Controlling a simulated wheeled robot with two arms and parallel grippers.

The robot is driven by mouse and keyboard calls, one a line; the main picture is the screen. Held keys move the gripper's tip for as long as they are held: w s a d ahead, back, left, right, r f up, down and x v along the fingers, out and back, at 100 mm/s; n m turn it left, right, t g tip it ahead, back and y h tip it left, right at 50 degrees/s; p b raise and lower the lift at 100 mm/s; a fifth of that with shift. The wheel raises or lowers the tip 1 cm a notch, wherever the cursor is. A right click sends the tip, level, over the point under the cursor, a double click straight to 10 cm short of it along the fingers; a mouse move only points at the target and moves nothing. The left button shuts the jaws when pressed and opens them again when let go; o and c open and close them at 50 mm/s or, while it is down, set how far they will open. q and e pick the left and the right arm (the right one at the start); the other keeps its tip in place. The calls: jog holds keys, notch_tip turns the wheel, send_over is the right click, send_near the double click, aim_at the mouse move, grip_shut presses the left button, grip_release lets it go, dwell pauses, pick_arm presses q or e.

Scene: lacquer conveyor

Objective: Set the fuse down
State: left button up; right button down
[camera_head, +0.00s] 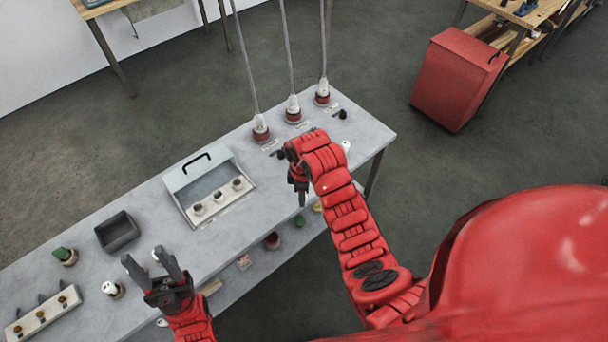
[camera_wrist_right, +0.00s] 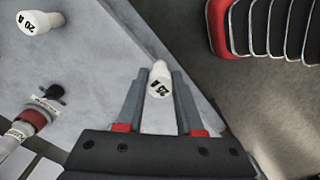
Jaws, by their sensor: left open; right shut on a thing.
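My right gripper (camera_head: 300,195) points down near the front edge of the grey table (camera_head: 160,205). In the right wrist view its fingers (camera_wrist_right: 158,98) are shut on a white fuse (camera_wrist_right: 159,86) marked "25 A". The table's edge runs behind this fuse; I cannot tell whether it touches the tabletop. In the head view the held fuse is not clearly visible. Another white fuse (camera_wrist_right: 40,22), marked "20 A", lies apart at the upper left of the wrist view. My left gripper (camera_head: 150,262) is open over the table's front part.
A fuse box (camera_head: 181,182) with a raised handled lid holds three pieces. A dark grey bin (camera_head: 117,232), a green-topped piece (camera_head: 65,256) and a white rack (camera_head: 42,313) stand left. Three cables end in red-and-white plugs (camera_head: 261,129) at the back right. A red cabinet (camera_head: 455,80) stands beyond.

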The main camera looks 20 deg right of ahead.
jog(key=w+b, duration=0.2)
jog(key=w+f+b, duration=0.1)
jog(key=w+b, duration=0.1)
jog(key=w+d+b, duration=0.1)
jog(key=w+b, duration=0.1)
jog(key=w, duration=0.1)
jog(key=shift+f+b, duration=0.3)
jog(key=shift+f, duration=0.05)
jog(key=shift+w+d+r, duration=0.1)
jog(key=shift+w+r, duration=0.1)
jog(key=shift+w, duration=0.3)
jog(key=shift+w+d+r, duration=0.1)
jog(key=shift+w+r, duration=0.05)
jog(key=shift+w, duration=0.85)
notch_tip(320, 180, down, 2)
jog(key=shift+f+p, duration=0.25)
jog(key=shift+p, duration=0.65)
jog(key=shift+f, duration=0.65)
jog(key=c, duration=0.5)
grip_release()
jog(key=shift+c, duration=0.2)
